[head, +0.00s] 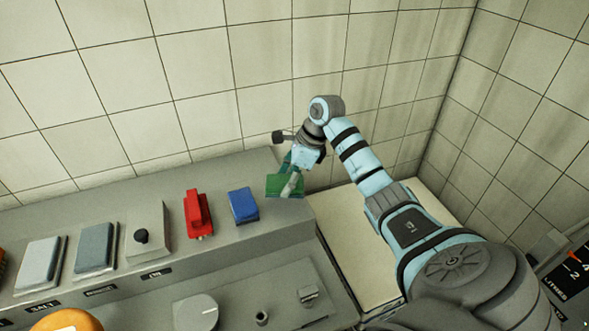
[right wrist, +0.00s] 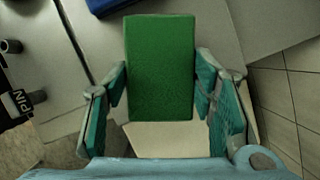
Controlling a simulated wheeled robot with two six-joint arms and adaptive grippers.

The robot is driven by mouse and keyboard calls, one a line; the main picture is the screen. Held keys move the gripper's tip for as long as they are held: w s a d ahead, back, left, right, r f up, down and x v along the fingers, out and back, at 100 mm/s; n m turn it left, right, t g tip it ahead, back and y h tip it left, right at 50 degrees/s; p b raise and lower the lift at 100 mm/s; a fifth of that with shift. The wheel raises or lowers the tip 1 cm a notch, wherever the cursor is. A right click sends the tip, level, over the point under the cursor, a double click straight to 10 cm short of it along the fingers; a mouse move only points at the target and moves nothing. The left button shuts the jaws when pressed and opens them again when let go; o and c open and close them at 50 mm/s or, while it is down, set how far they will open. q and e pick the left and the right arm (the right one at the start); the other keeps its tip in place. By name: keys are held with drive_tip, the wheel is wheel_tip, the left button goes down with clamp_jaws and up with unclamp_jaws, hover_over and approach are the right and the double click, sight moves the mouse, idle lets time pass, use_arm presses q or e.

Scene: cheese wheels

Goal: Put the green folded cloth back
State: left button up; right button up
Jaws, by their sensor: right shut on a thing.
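The green folded cloth (head: 278,186) is at the right end of the grey ledge (head: 262,228), right of the blue folded cloth (head: 243,205). My right gripper (head: 291,176) is shut on it from above and behind. In the right wrist view the green cloth (right wrist: 160,65) lies between the two teal fingers of the right gripper (right wrist: 160,84). I cannot tell whether the cloth touches the ledge or hangs just above it. The blue cloth also shows at the top of the right wrist view (right wrist: 108,4). My left gripper is not in view.
A red object (head: 197,214), a black knob (head: 141,236) and grey pads (head: 95,248) stand along the ledge to the left. A tiled wall (head: 200,70) rises behind. A lower pale surface (head: 345,237) lies right of the ledge's end.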

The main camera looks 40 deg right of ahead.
wheel_tip(320, 180, down, 3)
drive_tip(key=shift+w+b, duration=0.1)
drive_tip(key=shift+b, duration=0.65)
drive_tip(key=shift+f, duration=0.3)
drive_tip(key=shift+r, duration=0.3)
drive_tip(key=shift+c, duration=0.5)
drive_tip(key=shift+f, duration=0.25)
drive_tip(key=o, duration=1.1)
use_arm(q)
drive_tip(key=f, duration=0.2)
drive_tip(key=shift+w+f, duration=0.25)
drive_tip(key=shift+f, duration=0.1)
use_arm(e)
drive_tip(key=shift+r, duration=0.1)
